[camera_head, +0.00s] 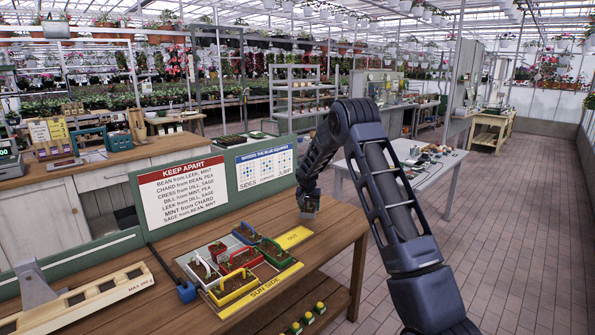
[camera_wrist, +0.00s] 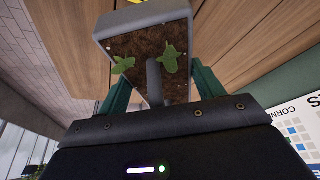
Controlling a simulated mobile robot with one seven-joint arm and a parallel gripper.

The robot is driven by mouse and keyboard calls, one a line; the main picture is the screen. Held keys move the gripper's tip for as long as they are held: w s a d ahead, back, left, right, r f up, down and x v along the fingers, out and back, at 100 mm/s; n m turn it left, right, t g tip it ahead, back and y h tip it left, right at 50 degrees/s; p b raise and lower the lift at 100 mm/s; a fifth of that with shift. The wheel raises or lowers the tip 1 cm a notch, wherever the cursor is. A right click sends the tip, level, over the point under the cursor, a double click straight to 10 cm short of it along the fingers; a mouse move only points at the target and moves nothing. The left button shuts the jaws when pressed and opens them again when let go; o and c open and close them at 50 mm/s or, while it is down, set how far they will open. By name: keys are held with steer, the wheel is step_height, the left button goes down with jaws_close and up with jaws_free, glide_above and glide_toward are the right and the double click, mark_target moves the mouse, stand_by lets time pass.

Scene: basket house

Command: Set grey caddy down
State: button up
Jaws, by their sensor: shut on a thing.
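The grey caddy (camera_wrist: 143,17) shows in the wrist view as a grey-rimmed box of dark soil with two green seedlings and a grey upright handle. My gripper (camera_wrist: 155,86) is shut on it, its green fingers on either side of the handle. In the head view my gripper (camera_head: 310,200) hangs over the wooden bench (camera_head: 335,228), beyond the planting board; the caddy is too small there to make out clearly. The board (camera_head: 262,289), marked SUN SIDE along its front edge, holds red, yellow, green and blue caddies and a pale item at its left.
A KEEP APART sign (camera_head: 181,190) and a blue-square grid sign (camera_head: 263,167) stand behind.

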steer(key=s+d+f+n, duration=0.1)
steer(key=d, duration=0.5)
steer(key=s+d+f+n, duration=0.1)
steer(key=d, duration=0.4)
steer(key=d+f+n+y, duration=0.1)
steer(key=d+f, duration=0.1)
steer(key=d, duration=0.4)
steer(key=shift+s+d, duration=0.3)
steer(key=shift+s, duration=0.1)
steer(key=s+d+f+n+y, duration=0.1)
steer(key=s+d+f+n, duration=0.1)
steer(key=s+d, duration=0.35)
steer(key=s+d+f+n+y, duration=0.1)
steer(key=s+d+f+n, duration=0.15)
steer(key=d, duration=0.55)
steer(key=s+a+f+m+h, duration=0.2)
steer(key=s+a+f+m, duration=0.3)
steer(key=s, duration=0.5)
steer(key=shift+s+a+f, duration=0.35)
steer(key=shift+a+f, duration=0.95)
steer(key=shift+a, duration=0.55)
